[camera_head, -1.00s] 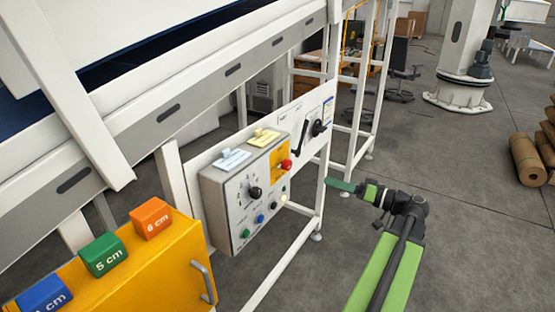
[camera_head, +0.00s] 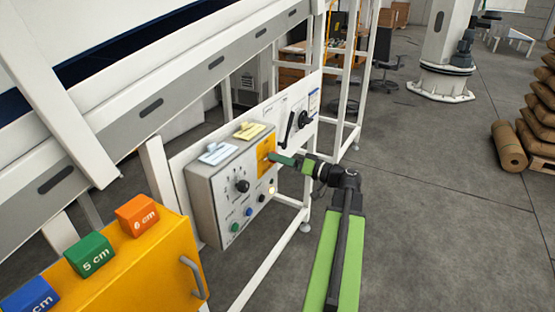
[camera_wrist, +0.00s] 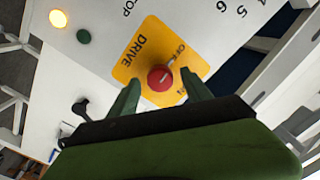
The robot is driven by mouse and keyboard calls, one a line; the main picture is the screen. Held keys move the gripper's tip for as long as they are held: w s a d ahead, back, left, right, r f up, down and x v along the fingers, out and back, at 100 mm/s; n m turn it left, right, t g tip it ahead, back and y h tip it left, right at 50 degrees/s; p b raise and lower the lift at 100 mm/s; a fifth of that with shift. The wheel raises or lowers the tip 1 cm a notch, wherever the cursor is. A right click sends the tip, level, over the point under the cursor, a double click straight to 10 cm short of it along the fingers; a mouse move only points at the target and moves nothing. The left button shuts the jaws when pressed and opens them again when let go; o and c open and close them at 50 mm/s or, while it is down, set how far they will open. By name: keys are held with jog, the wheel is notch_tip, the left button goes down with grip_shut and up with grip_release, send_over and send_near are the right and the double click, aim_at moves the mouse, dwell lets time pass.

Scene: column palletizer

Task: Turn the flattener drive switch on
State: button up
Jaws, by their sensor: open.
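The drive switch is a round red knob (camera_wrist: 160,78) with a pale mark, on a yellow plate (camera_wrist: 142,48) lettered DRIVE. In the wrist view the OFF and ON lettering is beside the knob, partly hidden. My gripper (camera_wrist: 162,92) is open, its two green fingers on either side of the knob, just short of or around it; I cannot tell whether they touch. In the head view my gripper (camera_head: 272,158) reaches the yellow plate (camera_head: 264,146) on the grey control box (camera_head: 212,200) and hides the red knob.
The box also has a black selector knob (camera_head: 242,186), a green button (camera_head: 235,227) and a blue button (camera_head: 249,211). A black lever (camera_head: 288,128) is on the panel behind. A yellow cabinet (camera_head: 150,265) with coloured blocks stands at front left.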

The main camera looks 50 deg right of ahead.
jog(key=shift+w+a, duration=0.1)
jog(key=shift+w, duration=0.45)
jog(key=shift+c, duration=0.3)
grip_shut()
